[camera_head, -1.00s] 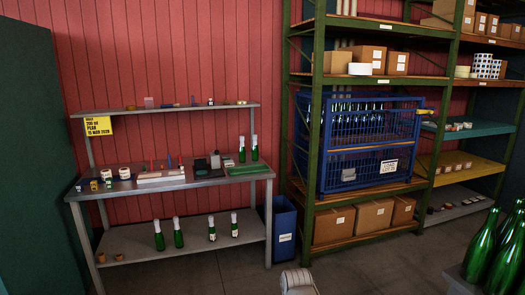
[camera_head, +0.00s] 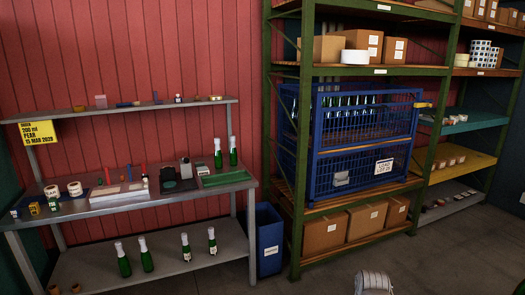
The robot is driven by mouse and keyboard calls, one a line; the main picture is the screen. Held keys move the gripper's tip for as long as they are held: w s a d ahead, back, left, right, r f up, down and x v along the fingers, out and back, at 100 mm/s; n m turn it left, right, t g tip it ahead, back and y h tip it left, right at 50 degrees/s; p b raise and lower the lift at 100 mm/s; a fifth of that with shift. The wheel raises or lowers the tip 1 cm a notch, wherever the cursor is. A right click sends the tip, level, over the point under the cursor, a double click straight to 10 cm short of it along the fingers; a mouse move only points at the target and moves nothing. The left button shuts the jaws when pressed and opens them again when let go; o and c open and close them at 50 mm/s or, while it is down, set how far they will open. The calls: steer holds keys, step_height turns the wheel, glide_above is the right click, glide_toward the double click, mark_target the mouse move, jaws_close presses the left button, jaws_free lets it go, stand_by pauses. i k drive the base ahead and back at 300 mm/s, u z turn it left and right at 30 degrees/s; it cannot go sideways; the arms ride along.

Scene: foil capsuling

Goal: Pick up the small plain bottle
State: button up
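Two plain green bottles with pale tops stand upright on the left of the bench's lower shelf, a left one (camera_head: 124,261) and a right one (camera_head: 146,254). Two bottles that seem to bear labels, one (camera_head: 186,247) and another (camera_head: 212,241), stand to their right. Two more green bottles, one (camera_head: 218,154) and another (camera_head: 233,152), stand on the worktop's right side. I cannot tell which is the small plain bottle. A rounded grey part of my own arm shows at the bottom edge. My gripper's fingers are not in view.
The metal bench (camera_head: 110,205) carries small tools, rolls and a green tray (camera_head: 226,180). A blue bin (camera_head: 269,240) stands beside it. Green racking (camera_head: 280,150) holds boxes and a blue cage (camera_head: 315,165) of bottles. The floor in front looks clear.

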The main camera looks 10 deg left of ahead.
mark_target(234, 162)
steer(key=z, duration=0.3)
steer(key=i, duration=2)
steer(key=u, duration=0.5)
steer(key=i, duration=0.95)
steer(key=u, duration=0.45)
